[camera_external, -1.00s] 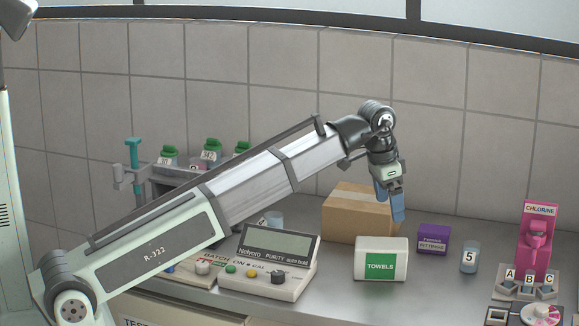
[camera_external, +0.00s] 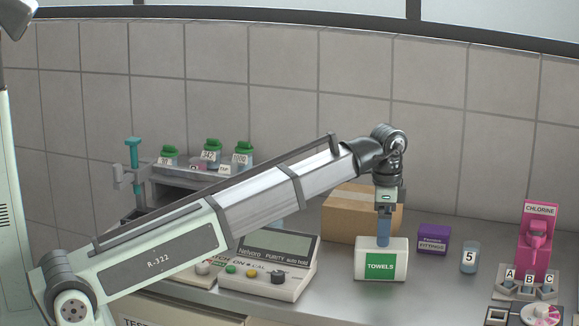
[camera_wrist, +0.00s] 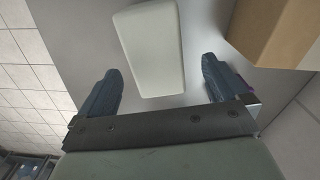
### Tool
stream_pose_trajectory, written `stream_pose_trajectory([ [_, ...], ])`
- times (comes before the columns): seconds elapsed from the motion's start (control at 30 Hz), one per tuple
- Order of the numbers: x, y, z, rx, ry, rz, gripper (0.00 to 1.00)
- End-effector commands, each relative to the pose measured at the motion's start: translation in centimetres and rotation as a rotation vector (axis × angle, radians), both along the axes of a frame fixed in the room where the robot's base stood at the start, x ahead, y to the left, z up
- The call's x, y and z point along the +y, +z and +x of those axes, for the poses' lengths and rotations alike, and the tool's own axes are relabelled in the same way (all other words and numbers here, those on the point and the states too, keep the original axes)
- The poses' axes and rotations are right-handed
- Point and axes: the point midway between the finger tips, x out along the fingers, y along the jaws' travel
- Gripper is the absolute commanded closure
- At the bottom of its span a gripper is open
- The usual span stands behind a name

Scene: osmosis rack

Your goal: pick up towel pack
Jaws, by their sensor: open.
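The towel pack (camera_external: 381,265) is a white box with a green label reading "TOWELS", standing on the grey counter in the external view. My gripper (camera_external: 384,240) points down at the pack's top, with its blue fingers overlapping the pack's upper edge in that view. In the wrist view the pack (camera_wrist: 150,48) is a white block lying ahead of and between the two blue-grey fingers of my gripper (camera_wrist: 162,88). I cannot tell whether a finger touches the pack.
A cardboard box (camera_external: 350,218) stands just behind the pack, and in the wrist view it (camera_wrist: 275,30) is near the right finger. A purple fittings box (camera_external: 434,240) and a cup marked 5 (camera_external: 470,257) stand right. The purity meter (camera_external: 268,268) is left.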

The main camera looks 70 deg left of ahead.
Motion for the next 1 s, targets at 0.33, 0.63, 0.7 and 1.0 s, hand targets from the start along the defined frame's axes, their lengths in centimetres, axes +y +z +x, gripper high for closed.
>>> stream_pose_trajectory([
  [0.33, -0.1, -1.9, 0.0, 0.000, 0.001, 0.000, 0.00],
  [0.63, -0.5, -5.0, -0.5, 0.001, 0.000, 0.000, 0.00],
  [0.7, -0.5, -5.8, -0.4, 0.000, 0.001, 0.000, 0.00],
  [1.0, -0.5, -6.9, -0.4, -0.001, 0.001, 0.000, 0.00],
])
